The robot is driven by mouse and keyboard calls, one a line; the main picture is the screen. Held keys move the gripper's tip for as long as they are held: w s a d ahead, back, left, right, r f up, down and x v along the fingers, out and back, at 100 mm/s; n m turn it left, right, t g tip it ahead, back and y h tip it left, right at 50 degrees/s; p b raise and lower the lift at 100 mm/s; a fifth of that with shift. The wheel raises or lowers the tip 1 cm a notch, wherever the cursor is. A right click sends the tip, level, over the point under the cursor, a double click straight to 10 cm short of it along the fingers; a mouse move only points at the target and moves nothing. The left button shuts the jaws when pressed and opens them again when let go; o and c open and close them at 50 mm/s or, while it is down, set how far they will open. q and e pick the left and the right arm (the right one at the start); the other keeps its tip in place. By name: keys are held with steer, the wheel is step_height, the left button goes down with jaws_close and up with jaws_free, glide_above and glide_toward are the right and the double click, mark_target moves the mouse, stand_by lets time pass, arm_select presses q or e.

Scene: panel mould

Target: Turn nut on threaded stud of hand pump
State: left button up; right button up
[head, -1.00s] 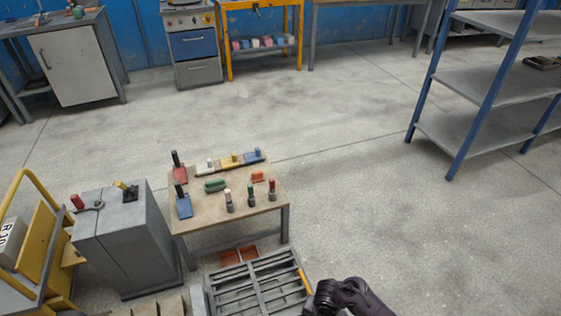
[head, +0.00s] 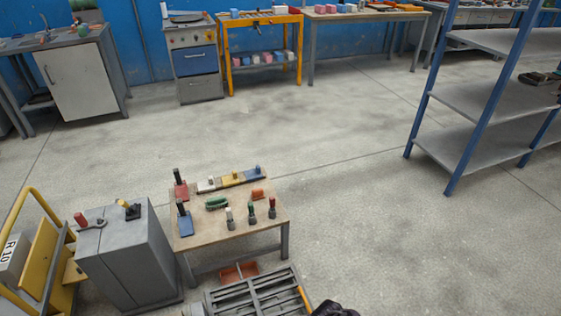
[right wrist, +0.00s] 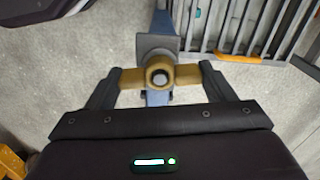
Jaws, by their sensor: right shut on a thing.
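In the right wrist view a brass-yellow nut (right wrist: 131,78) with two wings sits around the end of a threaded stud (right wrist: 160,78). Behind it are a grey plate (right wrist: 149,44) and a blue post (right wrist: 160,22), seemingly parts of the hand pump. My right gripper (right wrist: 159,76) is shut on the nut, one finger at each wing. In the head view only a dark piece of my right arm shows at the bottom edge; the pump and nut are not visible there. My left gripper is in neither current view.
A grey slatted rack (head: 262,302) with an orange bar lies at the bottom. A low wooden table (head: 240,225) with several tools stands behind it, beside a grey cabinet (head: 130,255) and a yellow cart (head: 33,265). A blue-post shelf (head: 470,150) stands right. The middle floor is clear.

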steer(key=shift+d, duration=0.1)
steer(key=shift+r+m+p, duration=0.15)
steer(key=shift+m+p, duration=0.2)
steer(key=shift+m, duration=1.55)
steer(key=shift+m+p, duration=0.3)
steer(key=shift+m, duration=1.4)
steer(key=o, duration=1.1)
